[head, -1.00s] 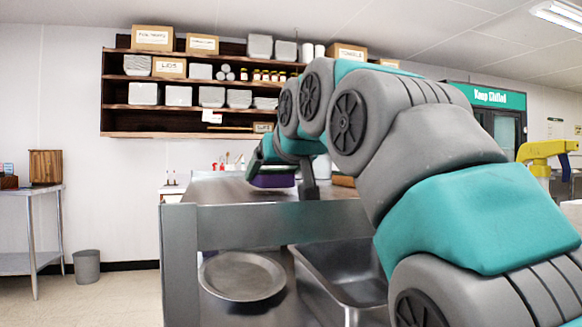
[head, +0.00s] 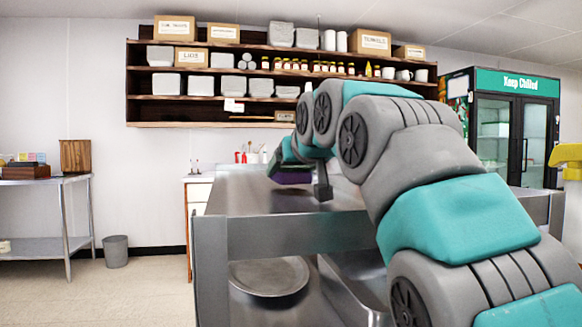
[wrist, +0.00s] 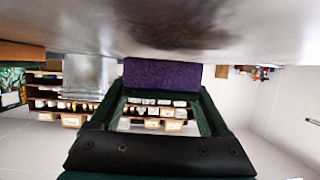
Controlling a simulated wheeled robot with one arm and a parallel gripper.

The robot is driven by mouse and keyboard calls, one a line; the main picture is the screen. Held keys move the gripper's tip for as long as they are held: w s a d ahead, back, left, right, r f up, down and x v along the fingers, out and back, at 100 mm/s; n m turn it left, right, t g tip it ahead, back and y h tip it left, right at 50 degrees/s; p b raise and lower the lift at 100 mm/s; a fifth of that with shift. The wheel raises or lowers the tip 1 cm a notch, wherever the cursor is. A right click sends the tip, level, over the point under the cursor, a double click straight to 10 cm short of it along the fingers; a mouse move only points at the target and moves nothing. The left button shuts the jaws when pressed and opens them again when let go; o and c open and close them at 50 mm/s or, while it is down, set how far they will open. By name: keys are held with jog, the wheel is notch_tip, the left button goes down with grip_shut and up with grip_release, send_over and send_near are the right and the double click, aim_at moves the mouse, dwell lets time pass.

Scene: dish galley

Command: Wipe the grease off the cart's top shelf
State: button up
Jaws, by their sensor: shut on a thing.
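The cart's metal top shelf (head: 240,199) stands in front of me in the head view, and its shiny surface fills the upper part of the wrist view (wrist: 60,22). A dark, blurred brownish smear (wrist: 185,32) shows on it; I cannot tell how much is grease and how much reflection. My gripper (wrist: 162,82) is shut on a purple sponge-like block (wrist: 162,74), also seen in the head view (head: 292,178). The block is at the shelf surface, close to the smear; I cannot tell whether it touches. My arm hides the shelf's right part.
A round metal tray (head: 270,277) lies on the cart's lower level, near a metal basin (head: 352,290). A side table (head: 50,182) and grey bin (head: 115,251) stand left, with open floor before them. A wall rack (head: 200,103) and glass-door fridge (head: 515,130) are behind.

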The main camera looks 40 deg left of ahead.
aim_at(297, 170)
jog(key=shift+s+d+f+b, duration=0.2)
jog(key=shift+d+f+b, duration=0.1)
jog(key=shift+f+b, duration=0.1)
jog(key=shift+s+d+r+b, duration=0.1)
jog(key=shift+s+d+b, duration=0.9)
jog(key=shift+s+d, duration=0.45)
jog(key=shift+f+b+v, duration=0.1)
jog(key=shift+b+v, duration=0.2)
jog(key=shift+v, duration=0.5)
jog(key=shift+f+b+v, duration=0.15)
jog(key=shift+b+v, duration=0.1)
jog(key=shift+v, duration=0.55)
jog(key=shift+s+d+f+b, duration=0.1)
jog(key=shift+s+d+b, duration=0.85)
jog(key=shift+s+d, duration=0.5)
jog(key=shift+w+d, duration=0.1)
jog(key=shift+w+a+f+p, duration=0.1)
jog(key=shift+w+a+p, duration=0.8)
jog(key=shift+w+a, duration=0.6)
jog(key=shift+w+a+p, duration=1.15)
jog(key=shift+w+a, duration=0.15)
jog(key=shift+a, duration=0.25)
jog(key=shift+w+a+r+p, duration=0.35)
jog(key=shift+w+a+p, duration=0.25)
jog(key=shift+a+p, duration=0.15)
jog(key=shift+w+a+f, duration=0.1)
jog(key=shift+w+a, duration=0.5)
jog(key=shift+a, duration=0.05)
